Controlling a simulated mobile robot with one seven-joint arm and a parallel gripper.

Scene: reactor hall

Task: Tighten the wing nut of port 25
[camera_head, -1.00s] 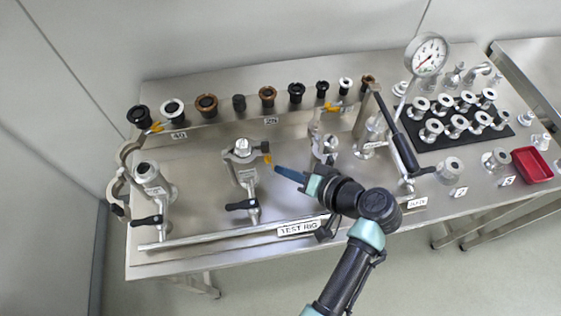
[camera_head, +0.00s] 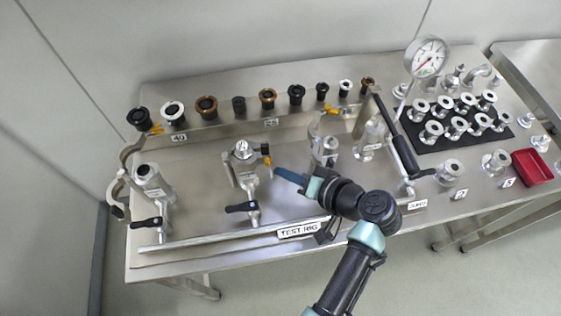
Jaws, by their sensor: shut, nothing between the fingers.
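The middle port (camera_head: 244,180) of the test rig stands upright with a metal clamp (camera_head: 229,168) at its top; small print on it is unreadable, so I cannot confirm from it that this is port 25. A yellow-orange wing nut (camera_head: 267,160) shows at the clamp's right side, with a dark part above it. My gripper (camera_head: 279,172) is shut and empty, its blue fingers pointing left with the tips just right of and slightly below the wing nut. I cannot tell whether they touch it.
A left port (camera_head: 150,182) with a clamp and black handle, and a right port (camera_head: 325,152), flank it. A row of fittings (camera_head: 267,98) stands on a ledge behind. A black lever (camera_head: 404,150), gauge (camera_head: 430,55) and red tray (camera_head: 532,167) are further right.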

